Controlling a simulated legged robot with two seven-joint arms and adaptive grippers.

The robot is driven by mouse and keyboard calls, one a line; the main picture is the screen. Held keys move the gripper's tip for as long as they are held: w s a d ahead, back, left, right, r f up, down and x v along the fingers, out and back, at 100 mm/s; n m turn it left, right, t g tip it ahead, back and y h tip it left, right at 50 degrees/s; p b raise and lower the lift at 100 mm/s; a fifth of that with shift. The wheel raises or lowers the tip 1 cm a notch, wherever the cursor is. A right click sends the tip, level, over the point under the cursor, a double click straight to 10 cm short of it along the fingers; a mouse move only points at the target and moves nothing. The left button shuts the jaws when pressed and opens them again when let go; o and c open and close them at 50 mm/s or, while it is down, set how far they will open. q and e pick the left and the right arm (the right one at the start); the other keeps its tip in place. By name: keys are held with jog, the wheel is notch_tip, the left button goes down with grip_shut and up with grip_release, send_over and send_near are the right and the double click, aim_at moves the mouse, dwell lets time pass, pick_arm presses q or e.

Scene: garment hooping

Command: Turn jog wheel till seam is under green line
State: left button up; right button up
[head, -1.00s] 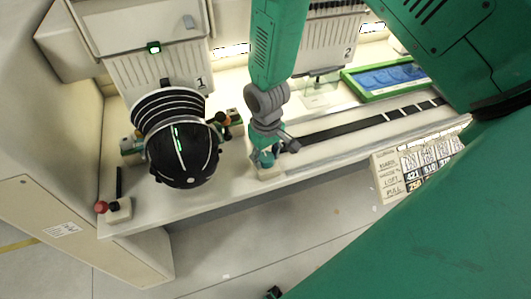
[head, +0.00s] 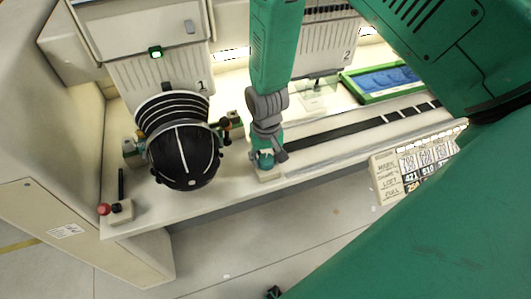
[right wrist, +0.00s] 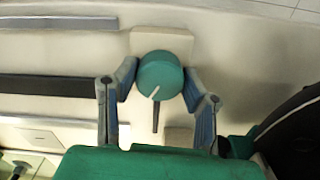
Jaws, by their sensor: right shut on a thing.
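The black cap (head: 186,155) sits on the machine's cap holder below head 1, with a pale seam (head: 181,145) running down its crown. I cannot make out a separate green line on the cap. The jog wheel is a round teal knob (right wrist: 160,75) on a pale block, with a white tick pointing down and slightly left in the right wrist view. My right gripper (head: 267,157) is shut on the knob, one finger on each side, and it also shows in the right wrist view (right wrist: 158,84). My left gripper is not in view.
A green-framed blue tray (head: 385,79) and a dark strip (head: 350,125) lie right of my right gripper. A chart board (head: 415,163) is at the bench's front edge.

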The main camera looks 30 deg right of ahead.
aim_at(266, 158)
jog(key=shift+w+r, duration=0.15)
jog(key=shift+w, duration=0.1)
jog(key=o, duration=1.1)
jog(key=shift+s, duration=0.1)
jog(key=shift+o, duration=0.2)
jog(key=shift+r, duration=0.1)
notch_tip(266, 158, up, 12)
jog(key=shift+f, duration=0.25)
